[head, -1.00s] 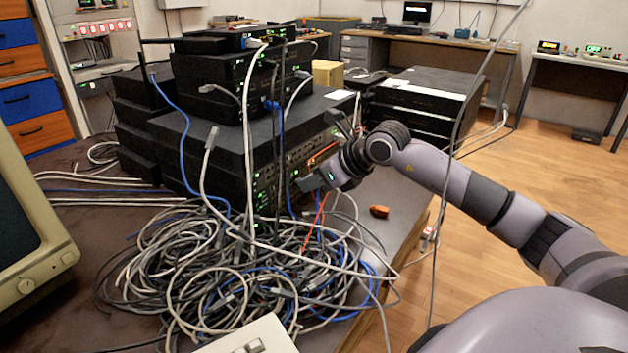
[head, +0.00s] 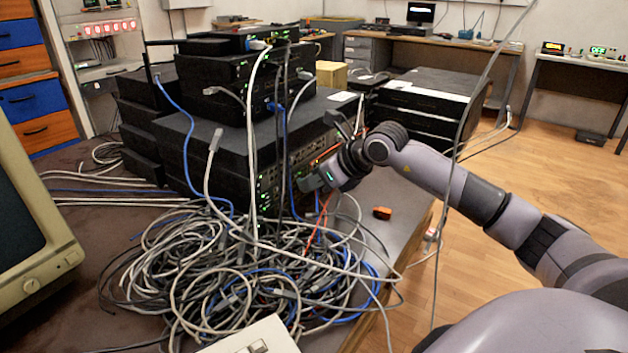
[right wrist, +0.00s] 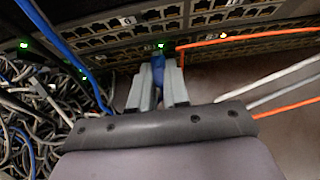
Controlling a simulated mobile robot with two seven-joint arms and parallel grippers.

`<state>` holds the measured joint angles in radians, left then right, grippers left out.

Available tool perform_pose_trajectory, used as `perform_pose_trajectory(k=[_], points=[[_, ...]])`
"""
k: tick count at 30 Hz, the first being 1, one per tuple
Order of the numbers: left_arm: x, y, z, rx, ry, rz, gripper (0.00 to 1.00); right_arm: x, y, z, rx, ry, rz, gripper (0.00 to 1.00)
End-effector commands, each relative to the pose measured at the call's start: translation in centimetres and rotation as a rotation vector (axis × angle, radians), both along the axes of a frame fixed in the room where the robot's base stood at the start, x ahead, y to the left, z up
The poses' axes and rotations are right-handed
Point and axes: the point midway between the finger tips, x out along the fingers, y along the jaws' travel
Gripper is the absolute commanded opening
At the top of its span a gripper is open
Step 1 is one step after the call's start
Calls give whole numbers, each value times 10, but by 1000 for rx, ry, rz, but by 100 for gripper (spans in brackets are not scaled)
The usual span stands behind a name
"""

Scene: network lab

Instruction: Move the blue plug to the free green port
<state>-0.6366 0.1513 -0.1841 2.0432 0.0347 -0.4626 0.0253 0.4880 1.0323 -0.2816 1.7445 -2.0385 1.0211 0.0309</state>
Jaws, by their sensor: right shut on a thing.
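My right gripper (head: 322,156) is at the front of the black network switches (head: 268,186), on their right side. In the right wrist view the gripper (right wrist: 161,85) is shut on the blue plug (right wrist: 158,66), which sits between its two grey fingers. The plug points at the lower row of ports (right wrist: 203,50), just below a lit green light (right wrist: 160,46). I cannot tell whether its tip is inside a port. Other green lights (right wrist: 23,45) glow along the panel. My left gripper is not in view.
A tangle of grey and blue cables (head: 245,270) covers the table before the switches. A blue cable (right wrist: 72,45) and an orange cable (right wrist: 240,39) pass close to the gripper. An orange object (head: 382,213) lies on the bare table at right.

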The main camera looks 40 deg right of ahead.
Motion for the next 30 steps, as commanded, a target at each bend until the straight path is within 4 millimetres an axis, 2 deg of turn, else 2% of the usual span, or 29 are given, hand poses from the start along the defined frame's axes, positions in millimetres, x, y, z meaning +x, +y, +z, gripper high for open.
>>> perform_pose_trajectory(k=[24,25,27,30], points=[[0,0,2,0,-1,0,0,6,2,0,1,-1,1,0],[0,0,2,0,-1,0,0,6,2,0,1,-1,1,22],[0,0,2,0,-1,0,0,6,2,0,1,-1,1,45],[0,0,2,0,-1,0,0,6,2,0,1,-1,1,45]])
